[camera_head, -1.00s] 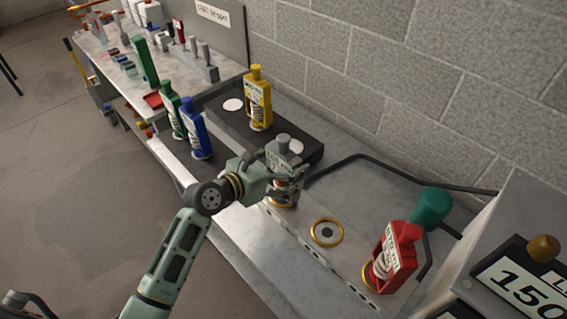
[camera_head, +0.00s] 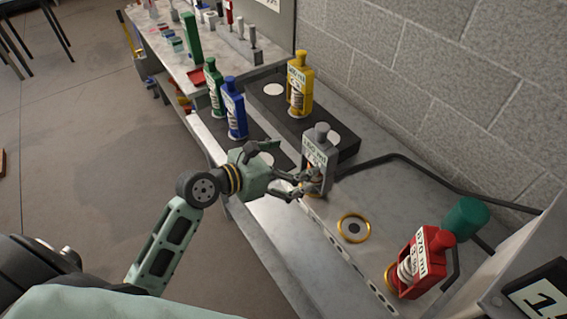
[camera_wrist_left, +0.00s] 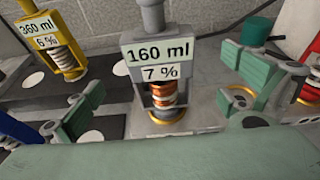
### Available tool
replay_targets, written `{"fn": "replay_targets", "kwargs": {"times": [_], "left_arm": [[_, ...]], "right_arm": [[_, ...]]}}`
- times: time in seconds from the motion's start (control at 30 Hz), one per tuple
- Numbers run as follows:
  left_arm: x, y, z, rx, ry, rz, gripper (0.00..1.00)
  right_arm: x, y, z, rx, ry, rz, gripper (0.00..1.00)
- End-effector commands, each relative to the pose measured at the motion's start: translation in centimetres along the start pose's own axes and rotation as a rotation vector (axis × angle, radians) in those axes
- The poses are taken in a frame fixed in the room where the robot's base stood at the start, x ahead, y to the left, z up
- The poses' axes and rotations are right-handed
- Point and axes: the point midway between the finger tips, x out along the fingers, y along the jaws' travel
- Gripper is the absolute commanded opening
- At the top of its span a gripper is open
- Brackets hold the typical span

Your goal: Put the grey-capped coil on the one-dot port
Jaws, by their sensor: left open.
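The grey-capped coil (camera_head: 319,152) stands upright on the metal ledge, at a gold-ringed port left of the empty one. In the left wrist view the coil (camera_wrist_left: 158,62) reads "160 ml, 7 %", with copper windings and a gold ring at its foot. My left gripper (camera_head: 306,180) is open beside the coil. In the wrist view its green fingers stand wide apart to either side, with no visible contact. An empty gold-ringed port (camera_head: 354,228) lies to the right. Dot marks run along the ledge's front strip, but I cannot tell which port has one dot. My right gripper is not in view.
A red coil (camera_head: 420,263) stands at the right, near a teal cylinder (camera_head: 466,217). Yellow (camera_head: 300,85), blue (camera_head: 234,108) and green (camera_head: 214,86) coils stand at the back left. A black pipe (camera_head: 440,180) runs along the wall.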

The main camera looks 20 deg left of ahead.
Motion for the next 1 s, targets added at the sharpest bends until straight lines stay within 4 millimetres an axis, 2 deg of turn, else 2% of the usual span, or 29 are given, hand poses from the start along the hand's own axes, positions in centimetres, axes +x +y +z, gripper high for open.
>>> {"fn": "replay_targets", "kwargs": {"times": [0.1, 0.3, 0.83, 1.0], "left_arm": [[-1.9, 0.0, -0.2, 0.000, 0.002, 0.000, 0.99], [-3.3, 0.0, 0.0, 0.000, 0.000, -0.001, 0.99], [-3.4, -0.1, 0.0, 0.005, 0.002, -0.001, 0.99], [-3.5, -1.3, -1.6, 0.163, 0.057, -0.017, 0.99]], "right_arm": [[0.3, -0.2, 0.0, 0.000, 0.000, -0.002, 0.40], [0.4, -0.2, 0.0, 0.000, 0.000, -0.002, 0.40], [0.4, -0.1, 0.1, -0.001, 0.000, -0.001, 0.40], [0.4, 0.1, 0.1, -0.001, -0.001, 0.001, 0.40]]}}
